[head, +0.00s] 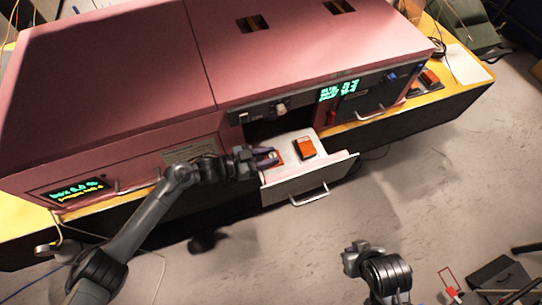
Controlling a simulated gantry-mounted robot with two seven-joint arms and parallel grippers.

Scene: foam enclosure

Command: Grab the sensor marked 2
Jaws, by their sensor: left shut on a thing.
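An open drawer (312,184) sticks out from the front of the pink cabinet. An orange-red box-like piece (305,148) stands in it. A second orange-red piece (277,158) shows at the left of the drawer, mostly hidden by my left gripper (268,157). My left gripper reaches into the drawer from the left and is shut on this second piece. I cannot read any number on either piece. My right gripper (356,250) is at the lower right, over the floor and away from the drawer. Its fingers are too unclear to judge.
The pink cabinet (120,75) with green displays stands on a yellow-topped bench (470,75). Another orange-red piece (429,78) lies at the bench's right end, beside a white flat item (466,64).

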